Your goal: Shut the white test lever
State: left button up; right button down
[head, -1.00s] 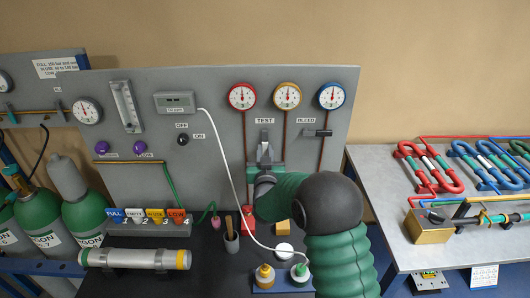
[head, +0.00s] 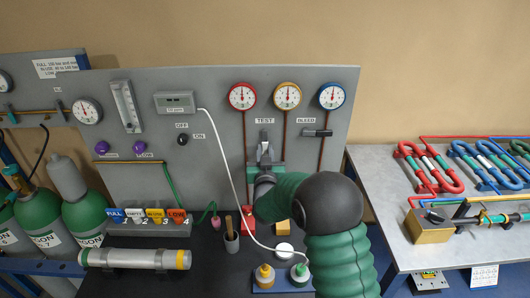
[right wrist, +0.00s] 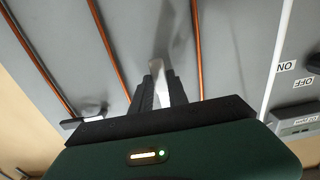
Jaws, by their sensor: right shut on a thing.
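The white test lever (head: 265,148) is on the grey panel under the TEST label, below the red and yellow gauges. Its base is partly hidden by my gripper, so I cannot tell its exact angle. My right gripper (head: 265,162) is at the panel, shut on the lever. In the right wrist view the pale lever (right wrist: 176,88) shows between the two dark fingers of my right gripper (right wrist: 162,88). My left gripper is not in view.
A dark bleed lever (head: 318,133) sits to the right under the blue gauge (head: 332,96). A white hose (head: 232,160) hangs left of my right arm. Copper pipes (right wrist: 112,45) run along the panel near my fingers.

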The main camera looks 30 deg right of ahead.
jog(key=m+b, duration=0.2)
jog(key=w+a+m+b, duration=0.1)
jog(key=m+b, duration=0.1)
jog(key=a+m+b, duration=0.1)
jog(key=m+b, duration=0.1)
jog(key=b, duration=0.1)
jog(key=shift+w+a+r, duration=0.2)
jog(key=shift+w, duration=0.05)
jog(key=m+b, duration=0.2)
jog(key=a+r+m+b, duration=0.1)
jog(key=m, duration=0.1)
jog(key=shift+w, duration=0.35)
jog(key=m+b, duration=0.1)
jog(key=r+m+b, duration=0.1)
jog(key=m, duration=0.1)
jog(key=a+r+m+b, duration=0.1)
jog(key=shift+w, duration=0.25)
jog(key=shift+r+m+b, duration=0.4)
jog(key=shift+m+b, duration=0.1)
jog(key=shift+m, duration=0.5)
jog(key=shift+r+m+b, duration=0.4)
jog(key=shift+m+b, duration=0.05)
jog(key=shift+m, duration=0.55)
jog(key=c, duration=1.3)
grip_release()
